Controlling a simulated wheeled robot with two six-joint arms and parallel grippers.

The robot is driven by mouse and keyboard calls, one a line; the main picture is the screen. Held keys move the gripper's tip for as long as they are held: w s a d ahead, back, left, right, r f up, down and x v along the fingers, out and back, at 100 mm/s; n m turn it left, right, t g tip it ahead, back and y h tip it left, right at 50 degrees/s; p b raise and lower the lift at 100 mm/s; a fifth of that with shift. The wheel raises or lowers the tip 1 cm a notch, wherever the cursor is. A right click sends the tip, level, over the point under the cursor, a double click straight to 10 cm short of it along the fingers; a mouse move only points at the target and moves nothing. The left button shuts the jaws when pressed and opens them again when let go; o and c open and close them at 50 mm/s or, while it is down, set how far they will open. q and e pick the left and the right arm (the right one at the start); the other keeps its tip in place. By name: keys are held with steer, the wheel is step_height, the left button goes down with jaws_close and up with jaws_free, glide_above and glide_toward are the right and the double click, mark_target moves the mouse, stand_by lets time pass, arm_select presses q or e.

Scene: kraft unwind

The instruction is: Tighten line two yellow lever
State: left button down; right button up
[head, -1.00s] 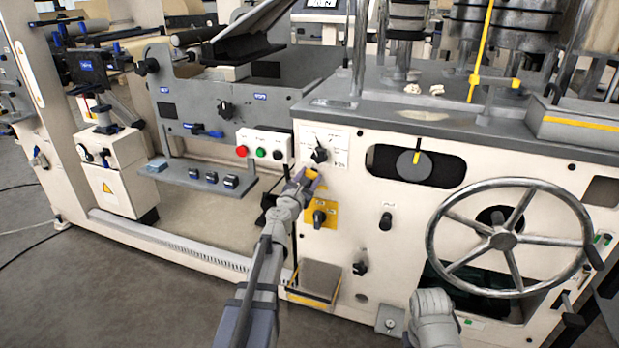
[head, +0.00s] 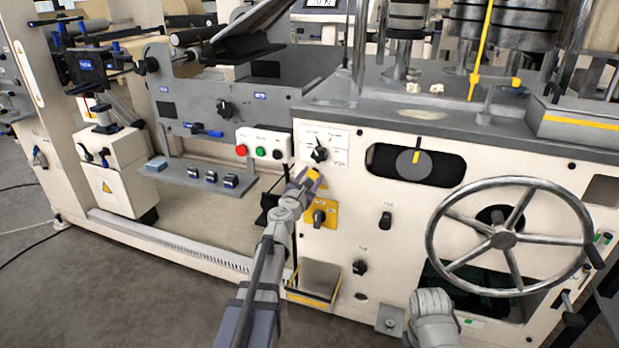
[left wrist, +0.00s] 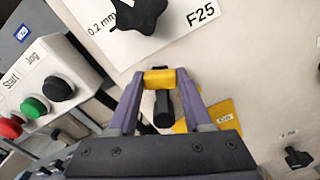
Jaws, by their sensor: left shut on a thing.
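My left gripper (head: 308,178) is raised against the cream machine front, just below the white dial plate. In the left wrist view its two purple fingers (left wrist: 160,84) are shut on a yellow lever end (left wrist: 160,77). A black stem (left wrist: 162,108) shows behind and below that yellow piece, between the fingers. Where the stem joins the machine is hidden. In the head view only a small bit of yellow shows at the fingertips. My right arm comes in at the bottom right, but its gripper fingers do not show.
A black selector knob (head: 320,154) sits just above the left gripper. A yellow plate with a black knob (head: 319,217) is below it. A button box (head: 263,149) with red, green and black buttons stands close at left. A large handwheel (head: 503,240) is at right.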

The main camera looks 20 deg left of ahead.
arm_select(q)
steer(key=d+f+m+b, duration=0.1)
steer(key=m, duration=0.1)
steer(key=d+f+m+b, duration=0.1)
steer(key=m, duration=0.1)
steer(key=d+f+m+b, duration=0.1)
steer(key=m, duration=0.2)
steer(key=f+m, duration=0.1)
steer(key=m+b, duration=0.1)
steer(key=m, duration=0.1)
steer(key=shift+d+f+b, duration=0.3)
steer(key=shift+d+f, duration=0.05)
steer(key=shift+f, duration=0.05)
steer(key=shift+w+d+f+m+b, duration=0.1)
steer(key=shift+f+m+b, duration=0.25)
steer(key=shift+m, duration=0.4)
steer(key=shift+f+m+b, duration=0.25)
steer(key=shift+f+m, duration=0.05)
steer(key=shift+m, duration=0.45)
steer(key=shift+c, duration=1.6)
jaws_free()
